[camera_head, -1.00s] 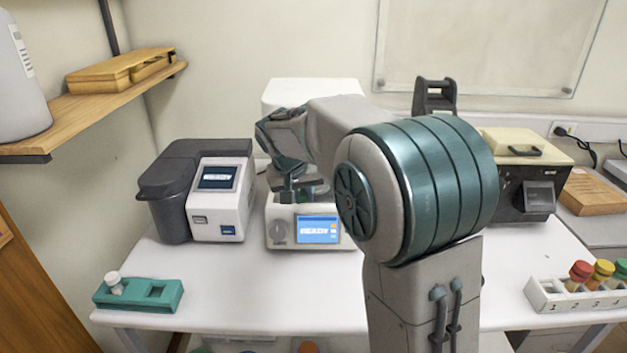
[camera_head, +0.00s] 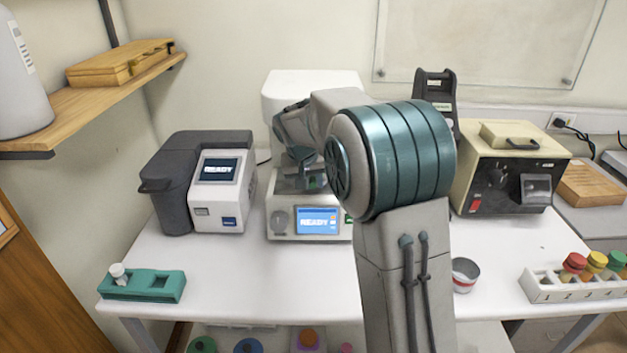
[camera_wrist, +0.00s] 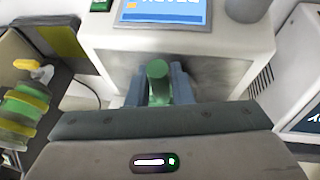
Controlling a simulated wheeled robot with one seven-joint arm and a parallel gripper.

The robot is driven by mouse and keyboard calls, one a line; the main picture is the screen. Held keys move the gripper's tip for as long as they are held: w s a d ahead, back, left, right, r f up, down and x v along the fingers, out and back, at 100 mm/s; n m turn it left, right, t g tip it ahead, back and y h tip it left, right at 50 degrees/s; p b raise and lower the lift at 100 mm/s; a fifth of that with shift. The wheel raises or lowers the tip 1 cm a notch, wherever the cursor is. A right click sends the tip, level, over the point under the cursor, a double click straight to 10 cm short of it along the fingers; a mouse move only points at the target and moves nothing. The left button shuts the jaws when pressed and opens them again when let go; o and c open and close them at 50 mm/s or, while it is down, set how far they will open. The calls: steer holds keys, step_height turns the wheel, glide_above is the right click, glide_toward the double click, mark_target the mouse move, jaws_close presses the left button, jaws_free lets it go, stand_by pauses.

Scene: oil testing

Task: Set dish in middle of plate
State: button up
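My gripper (camera_head: 308,182) is at the front of the middle white instrument (camera_head: 281,224), low under its overhanging top. In the wrist view, its two blue-grey fingers (camera_wrist: 158,88) stand close on either side of an upright green piece (camera_wrist: 157,80) and look shut on it. I cannot tell whether this piece is part of the dish, as its lower end is hidden by my gripper. A grey, shaded surface of the instrument (camera_wrist: 215,74) lies beyond the fingers. No plate is clearly seen; my arm and gripper cover the instrument's working area.
A dark-and-white instrument (camera_head: 222,207) stands close on the left. A beige tester (camera_head: 478,165) and a small metal cup with a red band (camera_head: 465,274) are on the right. A teal rack (camera_head: 135,288) and a white numbered rack (camera_head: 560,290) sit at the front.

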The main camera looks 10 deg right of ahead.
steer(key=shift+o, duration=1.1)
steer(key=shift+r, duration=0.1)
steer(key=shift+r, duration=0.15)
steer(key=b+v, duration=0.1)
steer(key=v, duration=1.1)
steer(key=s+d+f+y, duration=0.1)
steer(key=s+f, duration=0.3)
steer(key=s, duration=0.6)
steer(key=s+d+f+n+y, duration=0.1)
steer(key=s+f, duration=0.3)
steer(key=s, duration=0.6)
steer(key=s+d+f, duration=0.2)
steer(key=s+f, duration=0.2)
steer(key=s, duration=0.6)
steer(key=shift+s+d+n+g+y, duration=0.2)
steer(key=shift+s+n+g+y, duration=0.15)
steer(key=shift+n+g+y, duration=0.05)
